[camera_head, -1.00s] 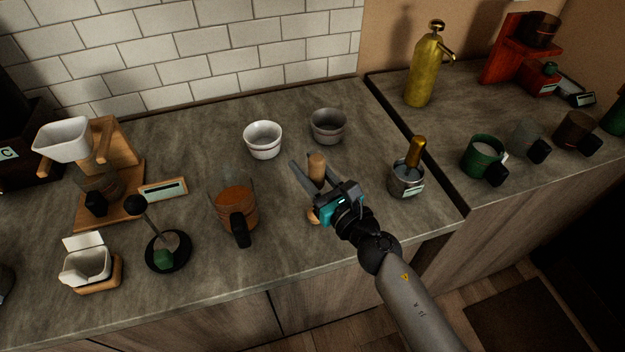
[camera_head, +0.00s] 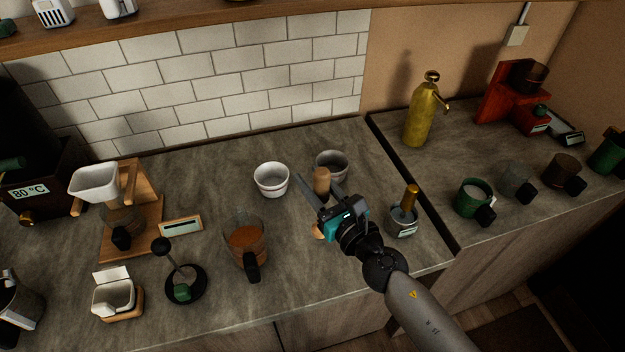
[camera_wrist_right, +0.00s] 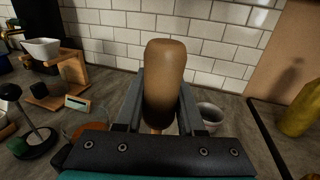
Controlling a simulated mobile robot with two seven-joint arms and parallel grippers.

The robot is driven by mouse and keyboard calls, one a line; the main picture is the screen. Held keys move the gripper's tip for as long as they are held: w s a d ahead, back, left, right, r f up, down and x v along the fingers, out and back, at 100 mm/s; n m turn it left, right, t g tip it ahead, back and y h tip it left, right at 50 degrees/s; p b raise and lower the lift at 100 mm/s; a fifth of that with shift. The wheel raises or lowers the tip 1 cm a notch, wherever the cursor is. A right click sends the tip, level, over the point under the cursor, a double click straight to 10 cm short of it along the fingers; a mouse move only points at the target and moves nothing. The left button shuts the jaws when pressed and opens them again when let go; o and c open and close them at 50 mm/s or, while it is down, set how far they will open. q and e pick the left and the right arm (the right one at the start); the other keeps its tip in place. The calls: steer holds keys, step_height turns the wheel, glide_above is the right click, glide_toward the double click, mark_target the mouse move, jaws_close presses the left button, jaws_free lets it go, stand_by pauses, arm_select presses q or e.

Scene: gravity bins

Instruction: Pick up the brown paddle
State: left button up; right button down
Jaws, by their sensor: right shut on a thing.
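The brown paddle (camera_head: 321,180) is upright between the fingers of my right gripper (camera_head: 321,193), which is shut on it. Its rounded brown top stands above the fingers, and a lighter lower part shows below the gripper. In the right wrist view the paddle (camera_wrist_right: 164,75) fills the space between both fingers (camera_wrist_right: 160,105), and its lower end is mostly hidden by the gripper body. I cannot tell exactly how far its lower end is from the counter. My left gripper is not in view.
A white bowl (camera_head: 271,181) and a grey bowl (camera_head: 332,166) stand just behind the gripper. A glass jug of orange-brown liquid (camera_head: 245,250) is left; a metal cup (camera_head: 402,221) with a golden-handled tool is right. A dark gap divides the counter (camera_head: 340,275).

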step_height(320, 180, up, 10)
steer(key=p, duration=0.4)
steer(key=shift+f, duration=0.25)
stand_by(0.7)
